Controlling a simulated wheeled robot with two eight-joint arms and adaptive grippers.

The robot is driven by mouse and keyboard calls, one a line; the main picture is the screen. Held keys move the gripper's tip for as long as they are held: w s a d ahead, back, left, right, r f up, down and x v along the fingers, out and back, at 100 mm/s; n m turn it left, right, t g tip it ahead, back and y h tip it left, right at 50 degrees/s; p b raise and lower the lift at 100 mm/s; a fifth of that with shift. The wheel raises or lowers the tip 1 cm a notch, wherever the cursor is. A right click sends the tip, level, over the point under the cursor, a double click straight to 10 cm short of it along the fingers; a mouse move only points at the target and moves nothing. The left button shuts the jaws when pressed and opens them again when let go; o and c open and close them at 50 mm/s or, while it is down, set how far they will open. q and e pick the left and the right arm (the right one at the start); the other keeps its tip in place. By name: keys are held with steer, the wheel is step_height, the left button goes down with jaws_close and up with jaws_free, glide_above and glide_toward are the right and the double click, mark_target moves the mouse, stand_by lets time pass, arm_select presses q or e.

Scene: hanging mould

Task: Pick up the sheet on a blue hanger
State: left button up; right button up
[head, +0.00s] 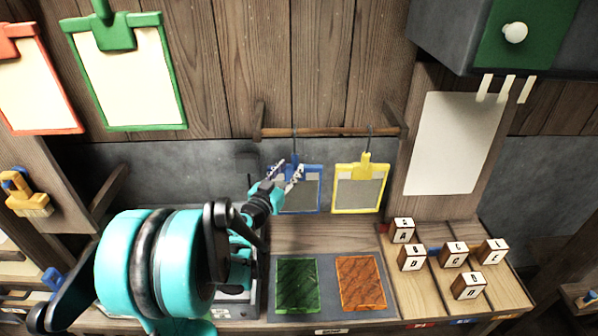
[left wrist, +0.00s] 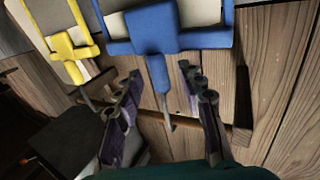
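The blue hanger (head: 316,170) hangs by a dark hook from a wooden rail (head: 330,132). It holds a greyish sheet (head: 306,193). My left gripper (head: 286,173) is in front of its upper left part and hides some of it. In the left wrist view the blue hanger (left wrist: 152,30) shows upside down, its clip and stem pointing down the picture. My left gripper (left wrist: 163,75) is open there, one finger on each side of the stem, with gaps visible. Whether anything touches is hard to tell. My right gripper is not in view.
A yellow hanger (head: 361,170) with a sheet hangs close on the right. Green (head: 297,285) and orange (head: 360,282) plates lie below. Lettered blocks (head: 454,254) stand at right. A large green hanger (head: 123,50) is on the wall at upper left.

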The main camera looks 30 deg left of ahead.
mark_target(293, 165)
arm_select(q)
steer(key=w, duration=0.8)
steer(key=shift+a+r+b, duration=0.25)
steer(key=shift+r+b, duration=0.1)
steer(key=shift+r, duration=0.05)
steer(key=shift+s, duration=0.1)
steer(key=c, duration=0.3)
jaws_close()
